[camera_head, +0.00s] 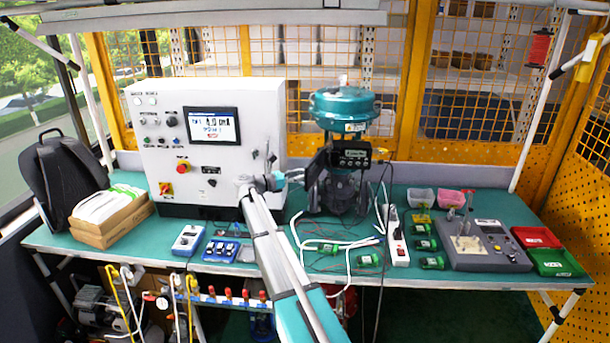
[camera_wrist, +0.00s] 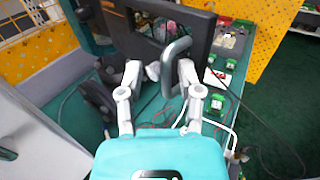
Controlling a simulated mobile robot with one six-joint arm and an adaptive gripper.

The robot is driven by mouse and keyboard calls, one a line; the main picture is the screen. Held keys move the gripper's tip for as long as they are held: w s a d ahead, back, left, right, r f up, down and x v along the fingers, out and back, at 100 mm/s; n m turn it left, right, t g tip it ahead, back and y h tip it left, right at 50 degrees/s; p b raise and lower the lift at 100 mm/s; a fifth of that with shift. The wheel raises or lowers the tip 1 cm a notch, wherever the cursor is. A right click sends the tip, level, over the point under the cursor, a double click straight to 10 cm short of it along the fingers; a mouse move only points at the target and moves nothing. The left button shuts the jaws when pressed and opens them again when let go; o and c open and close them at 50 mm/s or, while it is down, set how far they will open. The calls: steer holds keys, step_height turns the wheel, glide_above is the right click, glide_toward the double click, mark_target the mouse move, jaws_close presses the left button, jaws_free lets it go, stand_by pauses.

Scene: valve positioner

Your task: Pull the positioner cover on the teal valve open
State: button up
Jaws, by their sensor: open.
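The teal valve (camera_head: 343,108) stands upright at the middle of the bench, with the black positioner (camera_head: 352,155) below its round top. The dark positioner cover (camera_head: 318,166) stands out at an angle from the positioner's left side, swung partly open. In the wrist view the cover (camera_wrist: 205,38) is a dark framed panel with a window and a curved grey handle (camera_wrist: 174,64). My gripper (camera_head: 297,177) is at the cover's left. In the wrist view my gripper (camera_wrist: 160,74) is open, its fingers spread close to the handle; I cannot tell whether they touch it.
A white control cabinet (camera_head: 215,140) stands left of the valve, close to my arm. Loose cables and a white power strip (camera_head: 398,240) lie to the right on the green bench (camera_head: 440,285). Several green modules and a grey test box (camera_head: 485,247) are further right.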

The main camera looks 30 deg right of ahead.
steer(key=a, duration=1.2)
steer(key=shift+w+r, duration=0.1)
steer(key=shift+w, duration=0.1)
stand_by(0.4)
